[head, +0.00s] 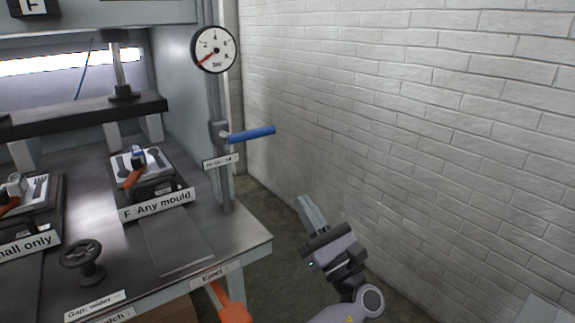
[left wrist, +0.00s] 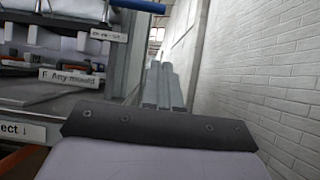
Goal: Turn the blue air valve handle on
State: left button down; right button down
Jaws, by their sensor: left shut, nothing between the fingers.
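The blue air valve handle (head: 252,133) sticks out roughly level to the right from a vertical pipe at the right side of the press. It also shows at the top of the left wrist view (left wrist: 138,5). A round pressure gauge (head: 214,50) sits above it, its red needle pointing to the lower left. My left gripper (head: 306,204) is shut and empty. In the head view it is below and to the right of the handle, apart from it. In the left wrist view its fingers (left wrist: 160,85) lie together. My right gripper is in neither view.
A white brick wall (head: 430,110) runs along the right. The press table (head: 235,245) carries a mould marked "F Any mould" (head: 155,205) and a black handwheel (head: 82,257). An orange lever (head: 235,312) sticks out at its front. The floor gap between table and wall is narrow.

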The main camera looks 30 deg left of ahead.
aim_at(249, 133)
pick_arm(q)
jog(key=d+r+p+x, duration=0.1)
jog(key=r+p+x, duration=0.1)
jog(key=x, duration=1)
jog(key=shift+s+r+p, duration=0.25)
jog(key=shift+r+p, duration=0.1)
jog(key=shift+p, duration=0.25)
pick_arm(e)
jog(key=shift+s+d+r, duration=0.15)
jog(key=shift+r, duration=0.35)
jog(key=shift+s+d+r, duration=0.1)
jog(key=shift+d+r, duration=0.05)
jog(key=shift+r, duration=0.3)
pick_arm(q)
jog(key=shift+a, duration=0.1)
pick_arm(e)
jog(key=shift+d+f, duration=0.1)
